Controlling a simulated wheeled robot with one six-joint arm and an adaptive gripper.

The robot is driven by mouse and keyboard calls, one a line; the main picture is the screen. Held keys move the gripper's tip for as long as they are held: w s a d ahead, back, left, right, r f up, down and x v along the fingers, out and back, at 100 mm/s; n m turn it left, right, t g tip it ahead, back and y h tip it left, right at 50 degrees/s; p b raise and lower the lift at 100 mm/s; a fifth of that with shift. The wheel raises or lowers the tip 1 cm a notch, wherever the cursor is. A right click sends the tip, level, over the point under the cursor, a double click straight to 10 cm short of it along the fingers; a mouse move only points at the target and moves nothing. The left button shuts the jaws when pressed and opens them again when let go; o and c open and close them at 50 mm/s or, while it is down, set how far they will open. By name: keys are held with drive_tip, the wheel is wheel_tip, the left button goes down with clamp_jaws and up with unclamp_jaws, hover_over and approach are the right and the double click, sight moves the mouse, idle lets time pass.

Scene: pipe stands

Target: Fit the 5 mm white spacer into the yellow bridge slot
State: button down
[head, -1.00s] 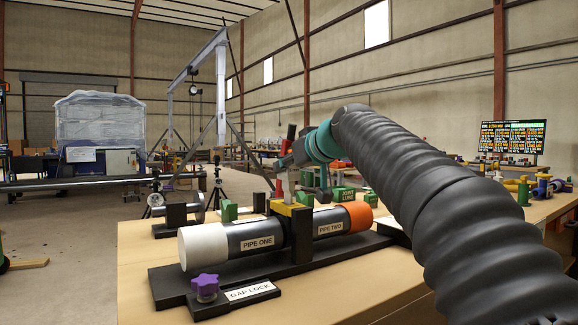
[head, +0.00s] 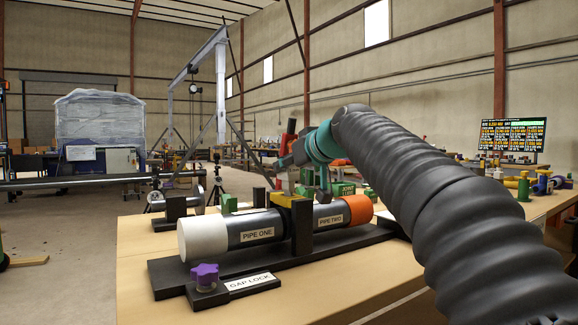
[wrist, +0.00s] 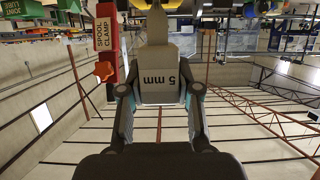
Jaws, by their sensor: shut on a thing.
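My gripper (wrist: 160,98) is shut on the white spacer (wrist: 160,75), whose "5 mm" label reads upside down in the wrist view. The spacer's narrower far end points to the top of that view, close to a yellow part at the edge. In the head view, the yellow bridge (head: 291,200) sits over the join between pipe one (head: 235,230) and pipe two (head: 329,212). My gripper (head: 284,163) is just above the bridge there.
The pipes rest on a black stand with a purple gap lock knob (head: 205,275) at its front. Green blocks (head: 343,189) stand behind the bridge. A red clamp (wrist: 106,40) is left of the spacer in the wrist view. Bare tabletop lies in front of the stand.

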sight(294, 177)
drive_tip(key=shift+f+b, duration=1.5)
drive_tip(key=shift+f, duration=0.2)
drive_tip(key=c, duration=0.7)
unclamp_jaws()
drive_tip(key=shift+b+v, duration=0.5)
drive_tip(key=shift+v, duration=1.95)
drive_tip(key=shift+s, duration=0.1)
drive_tip(key=v, duration=1.2)
